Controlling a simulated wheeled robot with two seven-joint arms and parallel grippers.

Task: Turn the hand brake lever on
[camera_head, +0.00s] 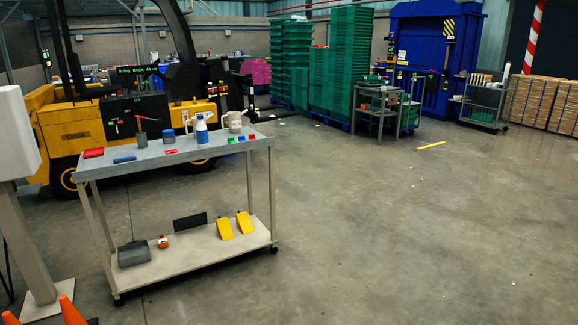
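A yellow and black forklift (75,125) stands at the left, behind a grey cart. A dark panel on its side carries the green word "ON" and another green text line above it. A small red-handled lever (118,123) shows on that panel, below the word "ON". It is too small to tell for certain whether it is the hand brake lever or which way it is set. Neither of my grippers is in view.
The grey cart (225,149) stands between me and the forklift, holding a spray bottle (201,130) and small items. Orange cones (71,312) and a post (28,250) stand at the near left. Green crates (340,75) are stacked behind. The floor at right is clear.

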